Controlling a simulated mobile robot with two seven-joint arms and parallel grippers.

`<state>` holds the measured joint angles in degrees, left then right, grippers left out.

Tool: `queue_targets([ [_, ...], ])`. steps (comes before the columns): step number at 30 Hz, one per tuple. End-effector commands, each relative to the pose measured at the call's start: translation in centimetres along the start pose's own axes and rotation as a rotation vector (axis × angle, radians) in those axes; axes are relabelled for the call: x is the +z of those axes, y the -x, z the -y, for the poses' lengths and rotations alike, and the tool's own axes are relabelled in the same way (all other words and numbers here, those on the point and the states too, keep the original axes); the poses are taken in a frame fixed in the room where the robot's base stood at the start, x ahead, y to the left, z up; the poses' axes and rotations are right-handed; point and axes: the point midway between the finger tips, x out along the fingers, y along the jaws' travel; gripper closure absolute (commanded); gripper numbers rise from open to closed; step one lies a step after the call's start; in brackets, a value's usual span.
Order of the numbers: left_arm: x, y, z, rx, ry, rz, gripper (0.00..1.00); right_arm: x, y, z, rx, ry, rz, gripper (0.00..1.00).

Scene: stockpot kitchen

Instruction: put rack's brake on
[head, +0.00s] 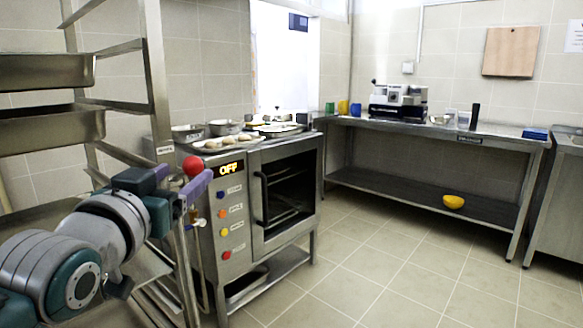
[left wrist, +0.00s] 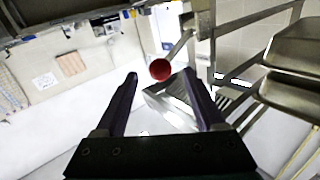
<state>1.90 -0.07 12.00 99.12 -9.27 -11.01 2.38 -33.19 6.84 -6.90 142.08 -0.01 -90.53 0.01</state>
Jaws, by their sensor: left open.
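The rack (head: 156,85) is a tall metal frame at the left of the head view, holding steel trays. A red ball knob (head: 193,166) shows beside its post; in the left wrist view the knob (left wrist: 160,69) appears on the end of a metal bar (left wrist: 180,45) by the rack. I take it to be the brake lever's knob. My left gripper (head: 187,180) is open, its purple fingers pointing toward the knob. In the left wrist view the knob appears between the fingertips, which do not visibly touch it. My right gripper is not in view.
An oven (head: 285,195) with an "OFF" display stands just right of my left gripper, with pans and a tray of dough on top. A steel table (head: 400,128) with a machine (head: 398,100) stands at the back. The tiled floor (head: 400,270) at right is clear.

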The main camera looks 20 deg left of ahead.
Motion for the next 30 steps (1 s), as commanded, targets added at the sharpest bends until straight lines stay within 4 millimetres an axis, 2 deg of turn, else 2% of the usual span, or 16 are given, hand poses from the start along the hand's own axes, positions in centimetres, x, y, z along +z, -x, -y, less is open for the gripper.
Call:
queue_targets([
  [6, 0.0, -4.2, 0.0, 0.000, -0.001, -0.002, 0.29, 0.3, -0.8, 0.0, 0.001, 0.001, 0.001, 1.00],
  [12, 0.1, -6.8, 0.0, 0.001, -0.001, 0.000, 0.29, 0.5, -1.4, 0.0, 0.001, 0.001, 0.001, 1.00],
  [17, 0.0, -7.7, 0.0, 0.001, -0.001, 0.001, 0.29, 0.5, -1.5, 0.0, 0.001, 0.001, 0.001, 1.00],
  [25, 0.0, -7.8, 0.0, 0.001, -0.001, 0.001, 0.29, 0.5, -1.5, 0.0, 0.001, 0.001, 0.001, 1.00],
  [30, 0.0, -7.8, 0.0, 0.001, -0.001, 0.001, 0.47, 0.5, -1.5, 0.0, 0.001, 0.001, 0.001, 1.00],
])
